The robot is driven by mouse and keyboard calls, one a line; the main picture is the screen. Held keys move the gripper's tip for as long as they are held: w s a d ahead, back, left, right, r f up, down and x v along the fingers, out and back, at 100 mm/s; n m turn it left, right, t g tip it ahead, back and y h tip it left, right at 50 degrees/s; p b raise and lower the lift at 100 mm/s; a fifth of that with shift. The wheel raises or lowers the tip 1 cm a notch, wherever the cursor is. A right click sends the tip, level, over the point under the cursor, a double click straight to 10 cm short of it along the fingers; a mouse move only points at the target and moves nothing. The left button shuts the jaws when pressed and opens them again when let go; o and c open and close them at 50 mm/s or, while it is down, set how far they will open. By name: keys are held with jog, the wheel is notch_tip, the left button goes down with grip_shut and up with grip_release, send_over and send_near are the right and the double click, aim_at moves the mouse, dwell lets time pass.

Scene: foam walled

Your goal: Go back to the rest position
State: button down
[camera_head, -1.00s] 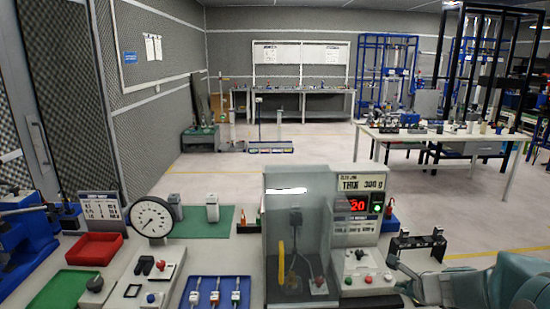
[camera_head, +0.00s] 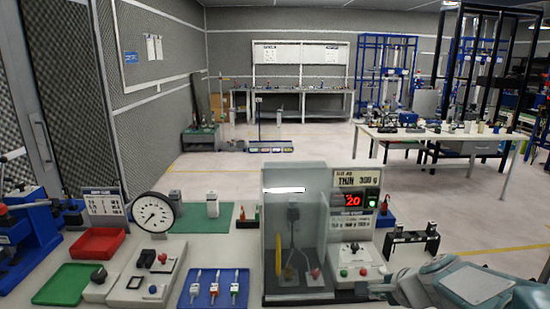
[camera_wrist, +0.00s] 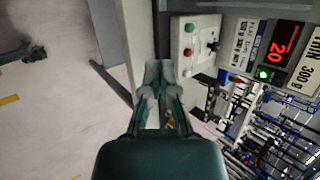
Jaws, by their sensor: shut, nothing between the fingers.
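My gripper (camera_wrist: 160,75) is shut and empty in the wrist view, its fingertips close together beside the edge of the bench. In the head view, my grey-green arm enters at the lower right, and my gripper (camera_head: 378,290) is just right of the clear-walled machine (camera_head: 290,240), near its control panel. The panel (camera_head: 362,262) has green, red and black knobs and also shows in the wrist view (camera_wrist: 187,55). A red display (camera_head: 353,201) above it reads 20. I cannot tell the exact gap between my fingertips and the panel.
On the bench are a dial gauge (camera_head: 153,213), a red tray (camera_head: 97,243), a green tray (camera_head: 66,284) and a blue tray (camera_head: 190,298). A black bracket (camera_head: 412,243) stands right of the machine. Open floor (camera_head: 470,215) lies beyond the bench.

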jog(key=s+a+r+n+g+h, duration=0.1)
jog(key=s+a+r+n, duration=0.1)
jog(key=s+n, duration=0.6)
jog(key=s+a+r+n+g+h, duration=0.1)
jog(key=s+a+n, duration=0.3)
jog(key=s+n, duration=0.4)
jog(key=s+r+h, duration=0.1)
jog(key=s, duration=0.2)
jog(key=shift+s+n, duration=0.3)
